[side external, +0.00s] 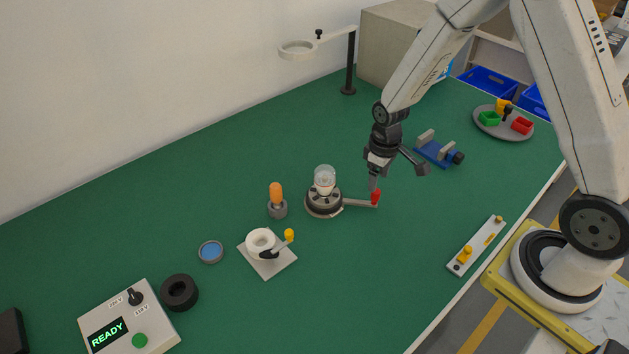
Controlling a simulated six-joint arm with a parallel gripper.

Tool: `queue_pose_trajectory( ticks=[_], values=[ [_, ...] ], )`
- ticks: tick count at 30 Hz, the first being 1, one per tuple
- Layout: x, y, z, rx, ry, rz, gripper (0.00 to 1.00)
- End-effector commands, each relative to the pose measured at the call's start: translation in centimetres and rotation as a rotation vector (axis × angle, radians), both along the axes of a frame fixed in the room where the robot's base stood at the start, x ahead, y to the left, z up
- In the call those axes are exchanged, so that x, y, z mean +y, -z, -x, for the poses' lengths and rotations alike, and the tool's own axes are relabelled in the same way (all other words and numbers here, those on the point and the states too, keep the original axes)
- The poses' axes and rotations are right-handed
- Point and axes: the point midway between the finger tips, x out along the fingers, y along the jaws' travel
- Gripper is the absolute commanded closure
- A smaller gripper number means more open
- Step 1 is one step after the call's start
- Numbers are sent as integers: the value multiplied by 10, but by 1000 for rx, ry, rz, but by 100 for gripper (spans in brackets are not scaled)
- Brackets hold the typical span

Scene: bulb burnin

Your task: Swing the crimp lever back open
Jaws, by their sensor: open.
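The crimp lever (357,203) is a grey bar that sticks out to the right from a round dark crimp base (324,203). A red knob (375,198) stands at the lever's outer end. A clear glass bulb (325,177) stands upright in the middle of the base. My gripper (396,178) is open, with its fingers spread. One finger comes down right at the red knob; the other is out to the right, in the air. I cannot tell whether the finger touches the knob.
An orange-topped post (277,198) and a white ring fixture with a yellow knob (262,244) stand left of the base. A blue vise (438,152) is behind my gripper. A slider plate (476,246) lies at the front right. The green mat in front of the lever is clear.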

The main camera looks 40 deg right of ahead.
Motion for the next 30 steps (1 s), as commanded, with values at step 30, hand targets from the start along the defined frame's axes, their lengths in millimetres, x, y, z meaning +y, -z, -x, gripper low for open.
queue_pose_trajectory(
  ticks=[30],
  values=[
    [0, 53, 0, -1, 0, 0, 46]
  ],
)
